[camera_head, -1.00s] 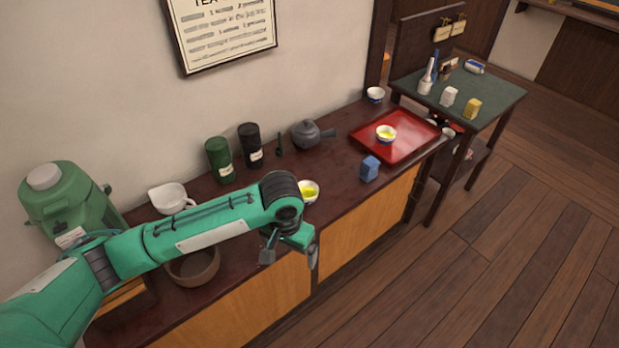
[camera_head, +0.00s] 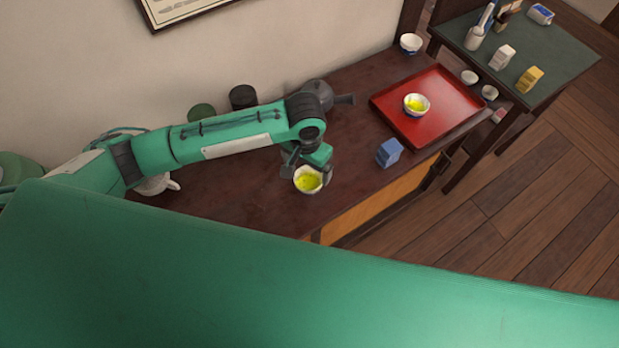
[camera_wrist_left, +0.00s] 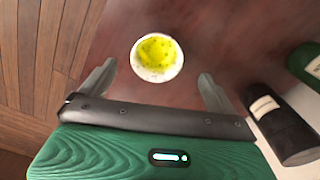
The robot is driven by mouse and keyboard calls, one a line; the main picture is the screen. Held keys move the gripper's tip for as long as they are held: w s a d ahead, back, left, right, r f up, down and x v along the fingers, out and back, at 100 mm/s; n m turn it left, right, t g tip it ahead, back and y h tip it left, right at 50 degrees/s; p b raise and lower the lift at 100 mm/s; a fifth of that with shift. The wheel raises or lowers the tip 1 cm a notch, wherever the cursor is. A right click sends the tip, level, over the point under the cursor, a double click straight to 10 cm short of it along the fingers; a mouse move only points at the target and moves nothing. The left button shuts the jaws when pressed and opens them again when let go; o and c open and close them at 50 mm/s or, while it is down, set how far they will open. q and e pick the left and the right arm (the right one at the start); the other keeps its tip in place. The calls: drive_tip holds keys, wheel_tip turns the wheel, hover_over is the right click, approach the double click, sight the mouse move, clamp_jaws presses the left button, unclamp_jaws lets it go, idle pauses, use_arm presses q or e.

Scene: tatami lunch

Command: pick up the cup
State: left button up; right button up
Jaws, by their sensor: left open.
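A white cup (camera_head: 309,187) with yellow-green tea stands upright near the front edge of the dark wooden counter. My left gripper (camera_head: 309,172) is open just above and behind it, and its fingers partly cover the cup's rim. In the left wrist view the cup (camera_wrist_left: 158,73) shows between and a little beyond the two spread fingers, with nothing held. I cannot tell how high the fingertips are above the counter. A second cup of tea (camera_head: 416,110) stands on the red tray. My right gripper is not in view.
The red tray (camera_head: 450,90) lies to the right, with a blue box (camera_head: 389,152) in front of it. A large green part of mine covers the foreground.

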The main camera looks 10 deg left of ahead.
sight(309, 185)
use_arm(q)
drive_tip(key=f, duration=0.3)
drive_tip(key=shift+w+f, duration=0.2)
drive_tip(key=shift+f, duration=0.1)
drive_tip(key=f, duration=0.3)
drive_tip(key=f+p, duration=0.1)
drive_tip(key=shift+d+f, duration=0.15)
drive_tip(key=shift+d, duration=0.15)
drive_tip(key=shift+f, duration=0.15)
drive_tip(key=c, duration=1.1)
drive_tip(key=shift+c, duration=0.3)
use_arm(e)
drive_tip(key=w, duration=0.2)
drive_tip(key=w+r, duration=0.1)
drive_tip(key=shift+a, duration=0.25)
use_arm(q)
drive_tip(key=shift+r, duration=0.25)
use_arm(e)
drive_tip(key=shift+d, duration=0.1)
